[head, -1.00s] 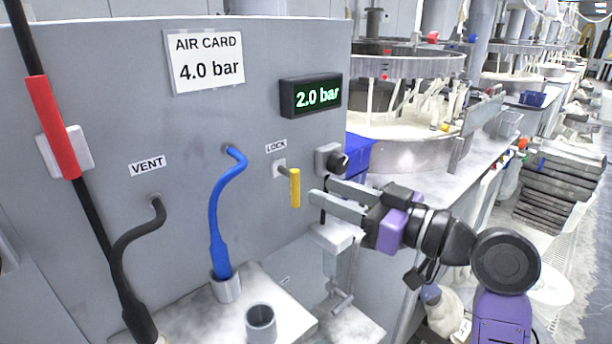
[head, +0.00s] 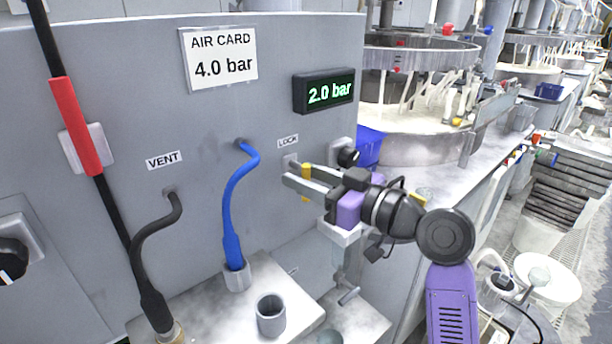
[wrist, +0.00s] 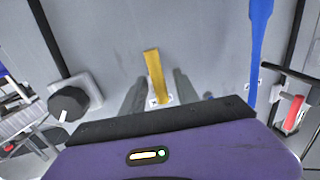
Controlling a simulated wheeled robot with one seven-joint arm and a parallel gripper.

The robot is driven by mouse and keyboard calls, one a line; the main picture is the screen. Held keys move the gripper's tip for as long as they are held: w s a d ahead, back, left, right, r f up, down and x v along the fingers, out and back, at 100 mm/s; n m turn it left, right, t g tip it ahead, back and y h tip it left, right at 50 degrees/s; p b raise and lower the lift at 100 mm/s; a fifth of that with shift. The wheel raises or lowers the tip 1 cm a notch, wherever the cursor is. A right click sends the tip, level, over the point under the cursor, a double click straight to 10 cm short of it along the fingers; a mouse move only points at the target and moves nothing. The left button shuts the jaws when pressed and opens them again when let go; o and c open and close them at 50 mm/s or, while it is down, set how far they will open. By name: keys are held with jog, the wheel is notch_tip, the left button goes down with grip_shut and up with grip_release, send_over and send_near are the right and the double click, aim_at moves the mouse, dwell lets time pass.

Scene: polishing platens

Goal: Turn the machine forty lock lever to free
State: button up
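The yellow lock lever (head: 306,196) hangs straight down from its pivot on the grey panel, just below the LOCK label (head: 288,141). In the head view the fingers partly cover it. My gripper (head: 294,173) is at the lever, with one finger on each side. In the wrist view the lever (wrist: 154,72) shows between the two spread fingers of my gripper (wrist: 160,80), with gaps on both sides. The gripper is open; I see no clear contact with the lever.
A black knob (head: 348,156) sits right of the lever. A blue hose (head: 231,200) runs down to its left, beside a black VENT hose (head: 146,245). The display (head: 324,92) reads 2.0 bar; the air card (head: 219,57) reads 4.0 bar. An empty grey cup (head: 271,316) stands below.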

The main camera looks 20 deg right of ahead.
grip_shut()
jog(key=shift+m, duration=0.3)
jog(key=m, duration=0.4)
jog(key=m+t+p, duration=0.1)
jog(key=shift+s+a+r+m, duration=0.1)
jog(key=shift+a+r+m, duration=0.05)
jog(key=shift+a+m, duration=0.2)
jog(key=m+p, duration=0.1)
jog(key=m, duration=0.2)
jog(key=m+t+p, duration=0.1)
jog(key=m, duration=0.2)
jog(key=shift+r+m+h, duration=0.2)
jog(key=shift+m+h, duration=0.05)
jog(key=shift+h, duration=0.05)
jog(key=shift+t, duration=0.3)
jog(key=shift+o, duration=0.3)
grip_release()
